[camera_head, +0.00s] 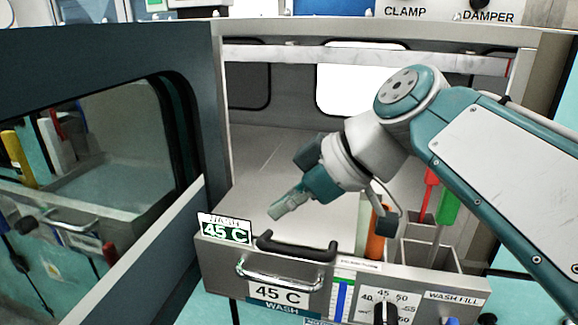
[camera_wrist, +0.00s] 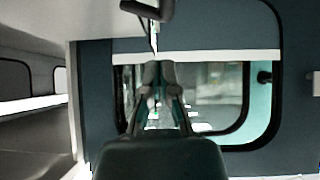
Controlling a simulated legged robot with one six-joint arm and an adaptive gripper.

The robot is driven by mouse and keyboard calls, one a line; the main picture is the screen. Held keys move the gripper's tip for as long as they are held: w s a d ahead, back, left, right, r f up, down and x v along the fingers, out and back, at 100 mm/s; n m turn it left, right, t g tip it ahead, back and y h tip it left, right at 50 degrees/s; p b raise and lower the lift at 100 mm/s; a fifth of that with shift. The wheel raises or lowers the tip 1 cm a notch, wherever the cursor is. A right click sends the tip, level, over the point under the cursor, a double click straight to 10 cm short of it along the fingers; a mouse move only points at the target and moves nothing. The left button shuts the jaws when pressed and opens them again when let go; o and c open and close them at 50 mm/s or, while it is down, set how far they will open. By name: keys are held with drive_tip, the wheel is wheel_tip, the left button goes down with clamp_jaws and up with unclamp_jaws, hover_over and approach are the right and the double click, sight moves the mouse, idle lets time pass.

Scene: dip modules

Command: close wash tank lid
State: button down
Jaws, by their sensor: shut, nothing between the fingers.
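The wash tank (camera_head: 219,262) has a grey front with a chrome bar handle and "45 C" and "WASH" labels. A flat grey panel, seemingly its lid (camera_head: 262,160), lies behind that front and looks level. A black handle (camera_head: 297,248) sits at the panel's front edge; a dark curved handle also shows at the top of the wrist view (camera_wrist: 148,10). My gripper (camera_head: 275,212) is shut and empty, above the panel and behind the black handle, apart from it as far as I can tell. Its shut fingers show in the wrist view (camera_wrist: 160,75). My wrist hides part of the panel.
Right of the panel, an orange tool (camera_head: 376,232) and red- and green-handled tools (camera_head: 447,207) stand in slots. A dark frame with a window (camera_head: 190,100) stands at left. A metal rail (camera_head: 370,57) crosses the back.

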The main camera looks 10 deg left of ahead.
sight(272, 248)
drive_tip(key=shift+n+t, duration=0.5)
drive_tip(key=shift+t, duration=0.3)
drive_tip(key=shift+s+f, duration=0.25)
drive_tip(key=shift+f, duration=0.55)
drive_tip(key=shift+s+f, duration=0.25)
drive_tip(key=shift+f, duration=0.6)
drive_tip(key=shift+s+f, duration=0.25)
drive_tip(key=shift+f, duration=0.55)
